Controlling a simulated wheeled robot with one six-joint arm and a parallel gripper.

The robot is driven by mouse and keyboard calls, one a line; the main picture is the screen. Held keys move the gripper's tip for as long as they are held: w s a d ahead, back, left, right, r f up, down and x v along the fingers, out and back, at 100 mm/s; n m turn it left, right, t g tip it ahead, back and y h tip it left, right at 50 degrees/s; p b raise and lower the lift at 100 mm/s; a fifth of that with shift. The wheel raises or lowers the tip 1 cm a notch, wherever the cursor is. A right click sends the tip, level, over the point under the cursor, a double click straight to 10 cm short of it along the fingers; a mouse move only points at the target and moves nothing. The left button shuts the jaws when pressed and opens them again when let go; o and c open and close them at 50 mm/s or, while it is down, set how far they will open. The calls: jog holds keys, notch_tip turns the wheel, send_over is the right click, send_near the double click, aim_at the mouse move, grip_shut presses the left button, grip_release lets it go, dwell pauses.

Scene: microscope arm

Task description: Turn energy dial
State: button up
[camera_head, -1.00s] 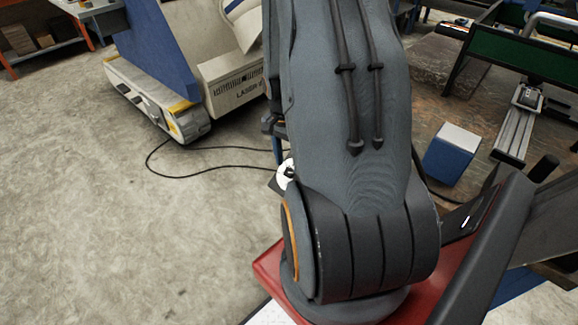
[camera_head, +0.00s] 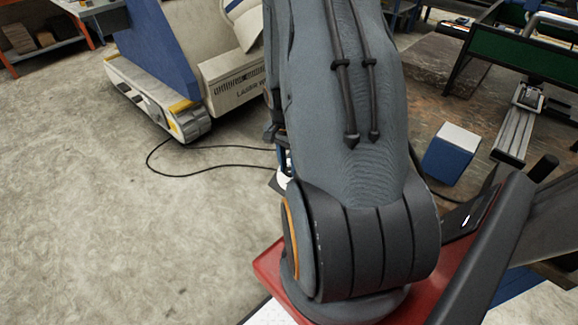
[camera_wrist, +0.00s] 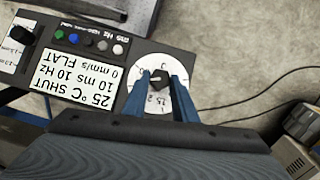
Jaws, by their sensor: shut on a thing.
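The energy dial is a white disc (camera_wrist: 142,107) with printed numbers and a black knob (camera_wrist: 157,80) at its centre, on a dark control panel (camera_wrist: 110,82) in the wrist view. My gripper (camera_wrist: 159,78) has its two blue fingers on either side of the knob and is shut on it. Text on the panel appears upside down in this view. In the head view, only a small part of the white dial (camera_head: 283,180) shows beside my arm, which hides most of the panel and gripper.
A white readout label (camera_wrist: 80,78) and a row of coloured buttons (camera_wrist: 90,42) sit left of the dial. Another knob (camera_wrist: 22,35) is at the far left. A black cable (camera_head: 205,148) runs across the floor from the laser machine (camera_head: 235,85). A blue-and-white box (camera_head: 451,153) stands at right.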

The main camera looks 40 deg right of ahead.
jog(key=n+g, duration=0.1)
jog(key=n+g+b, duration=0.1)
jog(key=n, duration=0.1)
jog(key=shift+w+a+f+h, duration=0.1)
jog(key=shift+w+h, duration=0.2)
jog(key=n+g, duration=0.1)
jog(key=n, duration=0.1)
jog(key=n+g+h+b, duration=0.1)
jog(key=n, duration=0.1)
jog(key=shift+w+a+h, duration=0.15)
jog(key=shift+w+h, duration=0.05)
jog(key=shift+h, duration=0.1)
jog(key=shift+n, duration=0.3)
jog(key=o, duration=1)
jog(key=shift+o, duration=0.2)
jog(key=b+v, duration=0.1)
jog(key=v, duration=0.6)
jog(key=shift+w+a+r, duration=0.2)
jog(key=shift+w+r, duration=0.05)
jog(key=shift+w, duration=0.05)
